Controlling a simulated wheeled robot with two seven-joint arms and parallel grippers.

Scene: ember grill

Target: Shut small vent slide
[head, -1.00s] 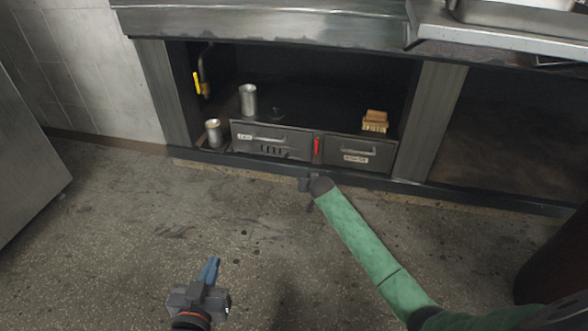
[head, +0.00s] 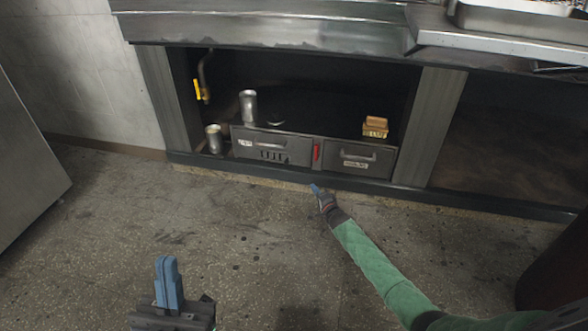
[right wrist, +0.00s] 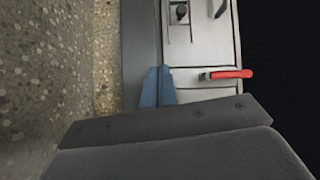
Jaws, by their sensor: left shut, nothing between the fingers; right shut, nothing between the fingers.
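The vent slots (head: 274,156) are a row of dark openings low on the left drawer front (head: 298,151), under its handle. In the right wrist view a small dark knob (right wrist: 182,12) sits in a framed recess at the top edge; whether it is the vent slide, and how far it is slid, I cannot tell. My right gripper (head: 315,188) is shut and empty, in front of and below the drawers near the red lever. Its blue fingers (right wrist: 158,86) also show in the right wrist view. My left gripper (head: 168,283) is shut and empty over the floor, away from the drawers.
A red lever (head: 317,152) stands between the left drawer and the right drawer (head: 360,157); it also shows in the right wrist view (right wrist: 228,74). Metal cups (head: 248,106), a yellow-handled valve (head: 197,89) and a stacked block (head: 375,127) are nearby. The floor in front is clear.

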